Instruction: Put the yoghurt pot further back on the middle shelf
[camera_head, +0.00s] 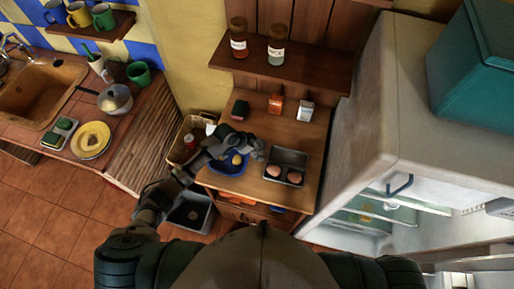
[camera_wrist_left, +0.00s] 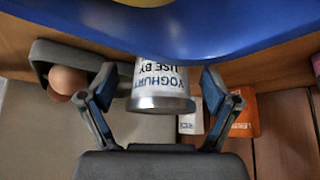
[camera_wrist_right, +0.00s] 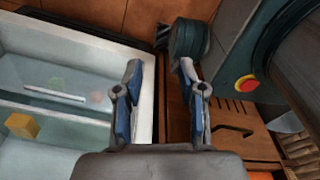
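The yoghurt pot (camera_wrist_left: 160,82) is white with blue lettering and a grey lid, upside down in the left wrist view. The blue bowl (camera_wrist_left: 230,30) hides its far end. My left gripper (camera_wrist_left: 158,92) is open, with one finger on each side of the pot and small gaps showing. In the head view my left gripper (camera_head: 256,148) is over the wooden counter, beside the bowl (camera_head: 229,170); I cannot make out the pot there. The open fridge (camera_head: 365,130) stands at right, with glass shelves (camera_head: 420,203). My right gripper (camera_wrist_right: 160,95) is open and empty beside the fridge.
An egg tray (camera_head: 287,157) lies right of my left gripper. A basket (camera_head: 185,143) is at left. Two jars stand on the wall shelf (camera_head: 270,68) above.

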